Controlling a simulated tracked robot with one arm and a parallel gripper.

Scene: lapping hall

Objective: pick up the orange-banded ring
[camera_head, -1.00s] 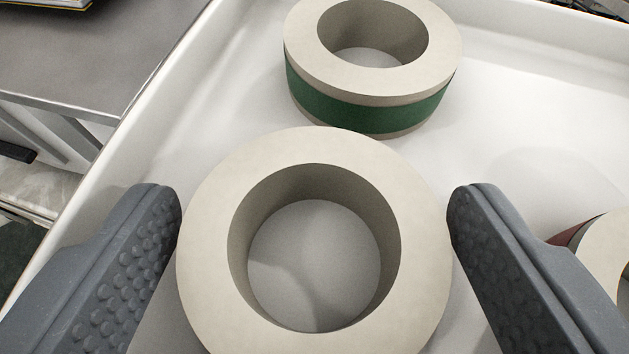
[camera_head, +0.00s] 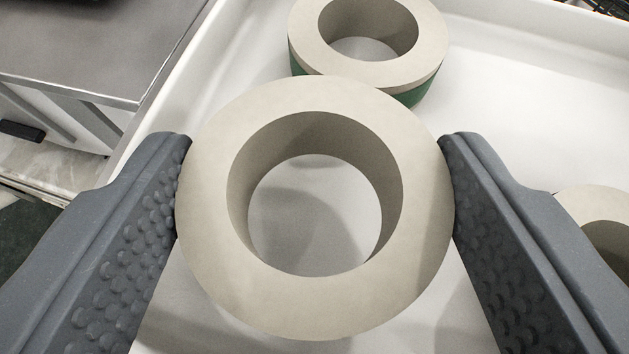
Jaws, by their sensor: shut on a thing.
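A pale thick-walled ring (camera_head: 207,215) is between the two grey, studded fingers of my gripper (camera_head: 315,150). The fingers are shut on its outer wall, one on each side. I see its flat top face and inner wall; its outer side is hidden, so I cannot tell its band colour. Shadow and white tray floor below it suggest that it is held a little above the tray (camera_head: 505,110).
A pale ring with a green band (camera_head: 420,95) stands just beyond the held ring. Another pale ring (camera_head: 595,200) is partly in view at the right, behind my right finger. The tray's raised wall (camera_head: 165,95) runs along the left; a grey surface (camera_head: 80,45) lies outside it.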

